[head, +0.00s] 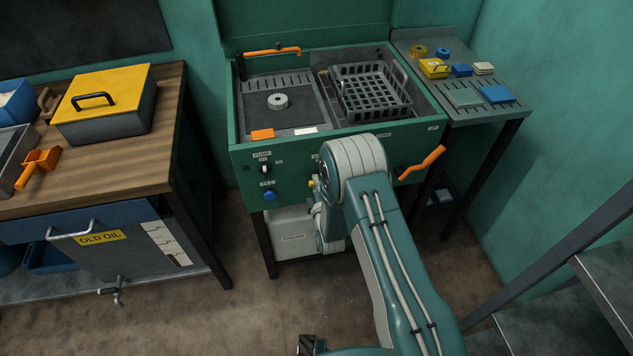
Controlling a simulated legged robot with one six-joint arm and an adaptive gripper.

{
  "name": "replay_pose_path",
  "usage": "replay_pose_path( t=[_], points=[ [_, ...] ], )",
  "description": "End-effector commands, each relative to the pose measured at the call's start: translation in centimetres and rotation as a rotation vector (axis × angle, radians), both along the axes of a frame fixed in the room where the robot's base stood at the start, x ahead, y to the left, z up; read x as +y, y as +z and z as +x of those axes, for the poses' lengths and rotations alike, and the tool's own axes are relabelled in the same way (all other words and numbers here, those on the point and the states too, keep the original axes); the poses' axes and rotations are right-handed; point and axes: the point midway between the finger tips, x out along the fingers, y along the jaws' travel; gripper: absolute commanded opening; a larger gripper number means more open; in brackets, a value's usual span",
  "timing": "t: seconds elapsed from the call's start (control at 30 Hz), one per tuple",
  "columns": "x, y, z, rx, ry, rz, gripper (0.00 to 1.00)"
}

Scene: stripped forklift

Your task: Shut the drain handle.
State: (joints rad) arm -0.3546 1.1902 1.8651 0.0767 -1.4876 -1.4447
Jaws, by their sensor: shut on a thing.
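An orange lever handle (422,163) sits on the right of the front panel of the green parts-washer cabinet (290,155). It slants up to the right from a dark pivot, and a small label is above it. No fingers touch the part of it I see. I cannot read the label, so I cannot confirm that it is the drain handle. My arm rises from the lower right to a bent joint in front of the panel's middle. My gripper's fingers cannot be made out; the arm hides part of the panel.
A black basket (370,92) and an orange spout (272,51) are on the washer. A workbench (130,165) with a yellow-lidded box (105,100) stands left; an old-oil container (135,250) is below. A side shelf (455,90) and metal steps (560,310) are right. Floor shows at lower left.

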Motion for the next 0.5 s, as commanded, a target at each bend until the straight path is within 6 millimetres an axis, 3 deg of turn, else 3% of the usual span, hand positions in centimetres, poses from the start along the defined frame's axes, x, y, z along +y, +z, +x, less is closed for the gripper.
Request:
replay_pose_path(
  t=[0.5],
  points=[
    [0.4,-0.68,-0.21,-0.033,0.012,-0.143,0.0]
  ],
)
